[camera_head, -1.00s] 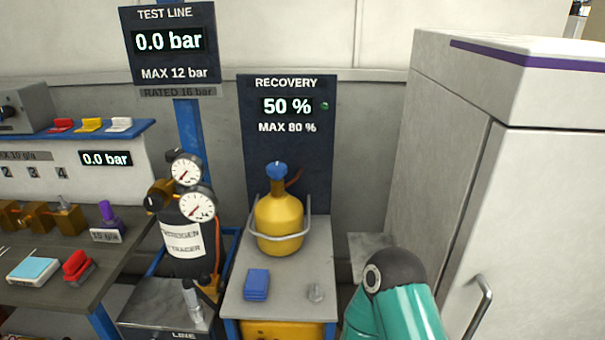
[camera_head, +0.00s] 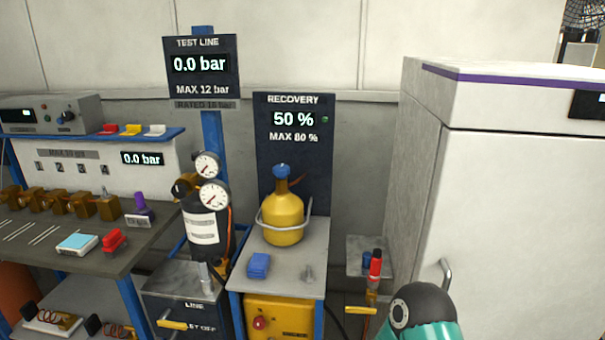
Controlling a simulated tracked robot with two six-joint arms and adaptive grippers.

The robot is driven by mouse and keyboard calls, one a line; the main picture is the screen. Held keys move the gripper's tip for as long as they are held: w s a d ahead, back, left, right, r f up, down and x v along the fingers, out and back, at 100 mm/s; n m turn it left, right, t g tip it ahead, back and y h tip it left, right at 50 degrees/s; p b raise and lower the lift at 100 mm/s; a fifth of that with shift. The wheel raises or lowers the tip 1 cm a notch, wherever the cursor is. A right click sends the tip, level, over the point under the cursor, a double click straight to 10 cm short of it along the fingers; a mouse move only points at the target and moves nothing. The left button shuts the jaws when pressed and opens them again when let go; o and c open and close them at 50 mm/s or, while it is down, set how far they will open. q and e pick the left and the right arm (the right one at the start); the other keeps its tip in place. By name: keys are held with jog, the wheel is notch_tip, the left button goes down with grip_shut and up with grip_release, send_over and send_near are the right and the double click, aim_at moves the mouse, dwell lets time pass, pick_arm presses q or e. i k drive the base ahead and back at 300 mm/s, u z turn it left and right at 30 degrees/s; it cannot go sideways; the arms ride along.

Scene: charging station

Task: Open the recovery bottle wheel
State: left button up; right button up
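The yellow recovery bottle (camera_head: 283,222) stands upright on a grey-topped stand, with a metal guard ring around its body. Part of my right arm, teal with a dark rounded joint, shows at the bottom right, apart from the bottle. Neither gripper is in view. Nothing touches the wheel.
The RECOVERY panel (camera_head: 294,150) behind the bottle reads 50 %, MAX 80 %. A black cylinder with gauges (camera_head: 206,220) stands to the bottle's left. A blue block (camera_head: 258,265) lies on the stand's top. A white cabinet (camera_head: 520,210) fills the right.

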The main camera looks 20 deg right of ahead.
aim_at(281, 171)
jog(key=u, duration=0.15)
jog(key=i, duration=0.9)
jog(key=z, duration=0.05)
